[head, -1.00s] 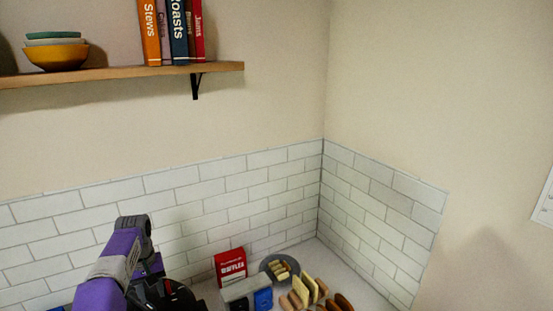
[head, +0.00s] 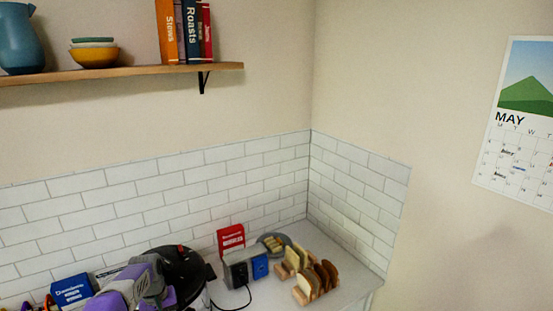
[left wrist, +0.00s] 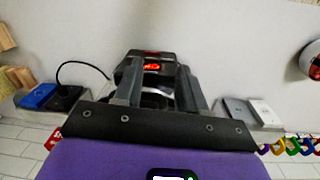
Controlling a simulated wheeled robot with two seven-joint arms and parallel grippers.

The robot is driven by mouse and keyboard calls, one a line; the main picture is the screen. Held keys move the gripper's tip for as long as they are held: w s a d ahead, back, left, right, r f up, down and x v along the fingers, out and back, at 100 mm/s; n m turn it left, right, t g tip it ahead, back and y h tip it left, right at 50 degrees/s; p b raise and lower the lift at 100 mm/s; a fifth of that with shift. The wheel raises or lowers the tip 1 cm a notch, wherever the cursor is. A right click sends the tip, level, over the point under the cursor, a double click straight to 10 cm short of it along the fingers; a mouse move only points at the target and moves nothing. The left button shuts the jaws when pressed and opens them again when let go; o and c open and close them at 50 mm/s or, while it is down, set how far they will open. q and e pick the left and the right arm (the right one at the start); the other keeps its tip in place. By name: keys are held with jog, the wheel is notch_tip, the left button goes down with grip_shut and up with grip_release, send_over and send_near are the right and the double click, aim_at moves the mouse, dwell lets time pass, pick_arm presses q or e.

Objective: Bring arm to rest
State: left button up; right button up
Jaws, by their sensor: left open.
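My left arm (head: 140,285) enters at the lower left of the head view, low over the counter, its purple and grey links in front of a round black appliance (head: 185,268). Its fingertips cannot be made out there. In the left wrist view my left gripper (left wrist: 157,72) is open, with its two dark fingers apart and no held object visible. A dark appliance with a red display (left wrist: 150,66) shows between and beyond the fingers; whether they touch it is unclear. My right arm is in neither view.
A wooden shelf (head: 130,75) hangs above. Air before the tiled wall is clear.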

pick_arm(q)
jog(key=s+d+f+m+h, duration=0.1)
jog(key=s+d+f, duration=0.6)
jog(key=f, duration=0.4)
jog(key=s+d+f+m+h, duration=0.1)
jog(key=s+d+f, duration=0.7)
jog(key=f, duration=0.2)
jog(key=s+d+f+h, duration=0.1)
jog(key=s+d, duration=0.3)
jog(key=s, duration=0.4)
jog(key=s+d+f, duration=0.2)
jog(key=s+d, duration=0.1)
jog(key=s, duration=0.5)
notch_tip(320, 180, down, 19)
jog(key=b, duration=1.9)
jog(key=shift+d+t, duration=0.15)
jog(key=shift+t, duration=0.15)
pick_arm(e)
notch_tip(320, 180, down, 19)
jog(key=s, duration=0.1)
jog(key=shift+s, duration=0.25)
pick_arm(q)
jog(key=shift+s+r, duration=0.1)
